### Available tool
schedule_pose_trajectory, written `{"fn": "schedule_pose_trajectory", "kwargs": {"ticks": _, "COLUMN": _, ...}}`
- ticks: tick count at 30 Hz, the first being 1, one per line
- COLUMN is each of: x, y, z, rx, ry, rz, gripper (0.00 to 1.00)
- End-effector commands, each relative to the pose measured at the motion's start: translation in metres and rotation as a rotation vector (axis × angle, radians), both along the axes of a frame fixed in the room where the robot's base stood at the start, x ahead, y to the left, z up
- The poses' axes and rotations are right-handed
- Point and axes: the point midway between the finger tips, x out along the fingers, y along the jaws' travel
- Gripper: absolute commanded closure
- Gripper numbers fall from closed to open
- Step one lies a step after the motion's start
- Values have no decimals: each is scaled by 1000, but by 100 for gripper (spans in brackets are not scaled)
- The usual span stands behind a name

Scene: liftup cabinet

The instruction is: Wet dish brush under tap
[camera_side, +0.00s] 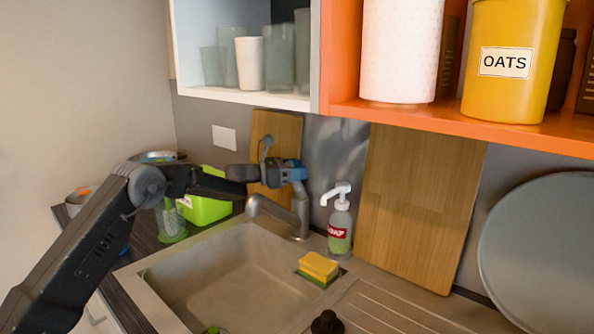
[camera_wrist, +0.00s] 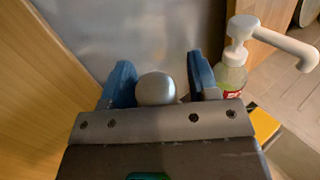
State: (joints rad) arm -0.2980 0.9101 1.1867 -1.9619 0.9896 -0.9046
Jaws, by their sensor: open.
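The grey metal tap (camera_side: 298,212) stands at the back corner of the sink (camera_side: 190,289), its spout over the basin. No water stream is visible. My gripper (camera_side: 297,174) is open at the top of the tap. In the wrist view, the tap's rounded top (camera_wrist: 156,89) sits between the two blue fingers of my gripper (camera_wrist: 160,82), with a gap on both sides. A green and dark item (camera_side: 214,331) shows at the bottom picture edge in the basin. It is cut off, and I cannot tell whether it is the dish brush.
A soap bottle (camera_side: 340,228) stands close right of the tap, also in the wrist view (camera_wrist: 232,72). A yellow sponge (camera_side: 318,267) lies on the sink's right rim. Cutting boards (camera_side: 416,205) lean on the wall. A green container (camera_side: 205,209) stands left. Cabinets (camera_side: 250,97) hang above.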

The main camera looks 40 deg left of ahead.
Motion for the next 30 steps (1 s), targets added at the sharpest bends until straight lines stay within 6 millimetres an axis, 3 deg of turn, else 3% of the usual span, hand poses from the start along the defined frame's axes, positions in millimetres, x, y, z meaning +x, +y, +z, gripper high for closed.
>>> {"fn": "schedule_pose_trajectory", "kwargs": {"ticks": 4, "x": 0, "y": 0, "z": 0, "rx": 0, "ry": 0, "rz": 0, "gripper": 46}}
{"fn": "schedule_pose_trajectory", "kwargs": {"ticks": 21, "x": 0, "y": 0, "z": 0, "rx": 0, "ry": 0, "rz": -1, "gripper": 100}}
{"fn": "schedule_pose_trajectory", "kwargs": {"ticks": 30, "x": -3, "y": 1, "z": -1, "rx": -24, "ry": -36, "rz": -3, "gripper": 100}}
